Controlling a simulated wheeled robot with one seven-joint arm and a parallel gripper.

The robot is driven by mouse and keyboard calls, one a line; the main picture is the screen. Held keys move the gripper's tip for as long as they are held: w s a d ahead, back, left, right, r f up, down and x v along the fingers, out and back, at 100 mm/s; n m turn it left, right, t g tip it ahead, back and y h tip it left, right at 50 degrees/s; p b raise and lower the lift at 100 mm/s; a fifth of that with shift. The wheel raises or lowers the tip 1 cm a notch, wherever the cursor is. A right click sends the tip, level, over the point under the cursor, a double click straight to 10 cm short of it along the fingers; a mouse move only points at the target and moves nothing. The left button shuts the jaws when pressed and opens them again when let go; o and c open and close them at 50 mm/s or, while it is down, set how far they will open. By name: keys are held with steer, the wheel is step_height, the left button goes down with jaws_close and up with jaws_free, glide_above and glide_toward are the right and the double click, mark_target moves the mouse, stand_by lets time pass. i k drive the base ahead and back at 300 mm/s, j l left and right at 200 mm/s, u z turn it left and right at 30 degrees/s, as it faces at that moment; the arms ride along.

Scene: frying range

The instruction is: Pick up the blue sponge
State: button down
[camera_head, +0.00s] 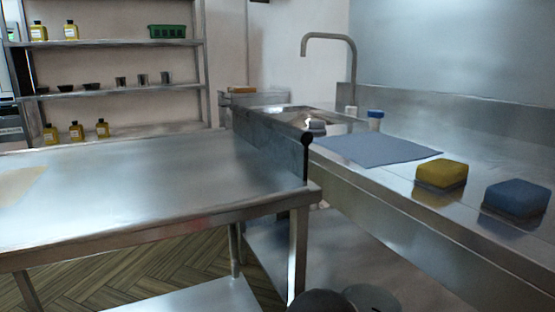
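The blue sponge (516,200) lies on the steel counter (391,194) at the right of the picture, near its front edge. It is a rounded block, with a dim reflection in the steel below it. A yellow sponge (441,174) of similar shape lies to its left, with a clear gap between them. My gripper does not show in this view. Nothing touches or covers the blue sponge.
A blue-grey cloth (377,149) lies flat left of the sponges. Behind it are a small blue-capped container (375,120) and a sink with a curved tap (330,37). Shelves (120,91) with bottles stand behind.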

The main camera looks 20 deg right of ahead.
mark_target(516, 200)
steer(key=z, duration=1.85)
